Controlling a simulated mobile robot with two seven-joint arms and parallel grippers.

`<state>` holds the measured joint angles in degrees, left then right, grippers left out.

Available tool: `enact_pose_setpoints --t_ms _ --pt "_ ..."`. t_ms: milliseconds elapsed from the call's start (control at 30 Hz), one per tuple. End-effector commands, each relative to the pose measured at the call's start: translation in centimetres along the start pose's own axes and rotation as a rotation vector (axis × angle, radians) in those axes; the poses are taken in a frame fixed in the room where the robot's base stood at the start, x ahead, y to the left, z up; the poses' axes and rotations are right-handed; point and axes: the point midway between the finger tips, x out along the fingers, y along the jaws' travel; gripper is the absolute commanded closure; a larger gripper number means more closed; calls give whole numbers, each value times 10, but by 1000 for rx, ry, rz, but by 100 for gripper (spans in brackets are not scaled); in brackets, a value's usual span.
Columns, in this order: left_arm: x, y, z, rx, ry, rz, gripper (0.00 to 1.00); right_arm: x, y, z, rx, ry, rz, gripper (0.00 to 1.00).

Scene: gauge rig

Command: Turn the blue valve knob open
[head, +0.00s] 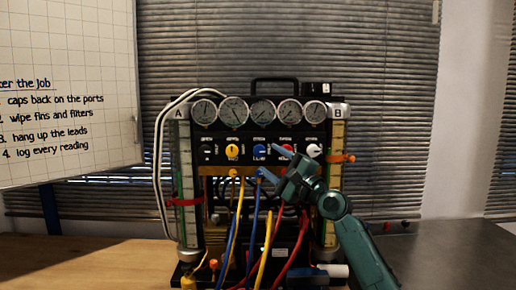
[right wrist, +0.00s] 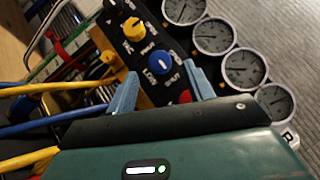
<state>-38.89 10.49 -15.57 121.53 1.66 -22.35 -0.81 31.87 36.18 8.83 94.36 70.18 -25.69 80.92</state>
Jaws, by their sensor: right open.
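The blue valve knob (head: 259,151) is in the middle of a row of knobs on the black panel of the gauge rig. It shows closely in the right wrist view (right wrist: 161,63), with a white mark on its face. My right gripper (head: 269,161) is open, its blue fingers pointing at the panel just right of and below the knob. In the right wrist view the two fingertips (right wrist: 160,76) stand apart on either side of the knob, with nothing between them. I cannot tell whether they touch it. My left gripper is not in view.
A yellow knob (head: 232,150) and a red knob (head: 286,152) flank the blue one. Several round gauges (head: 263,111) sit above. Blue, yellow and red hoses (head: 238,215) hang below the panel. The wooden table (head: 80,262) is clear at left.

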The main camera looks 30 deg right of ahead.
Motion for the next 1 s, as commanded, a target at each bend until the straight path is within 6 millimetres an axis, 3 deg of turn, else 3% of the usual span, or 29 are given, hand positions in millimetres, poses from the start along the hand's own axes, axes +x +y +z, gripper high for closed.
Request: enact_pose_setpoints --t_ms 200,400,733,1000 --pt "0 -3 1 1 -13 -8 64 41 -1 1 1 0 -1 48" --pt "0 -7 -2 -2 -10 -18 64 58 0 0 0 -1 0 48" --pt "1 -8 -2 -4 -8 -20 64 61 1 0 -1 0 1 48" --pt "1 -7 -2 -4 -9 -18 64 61 1 0 -1 0 1 70"
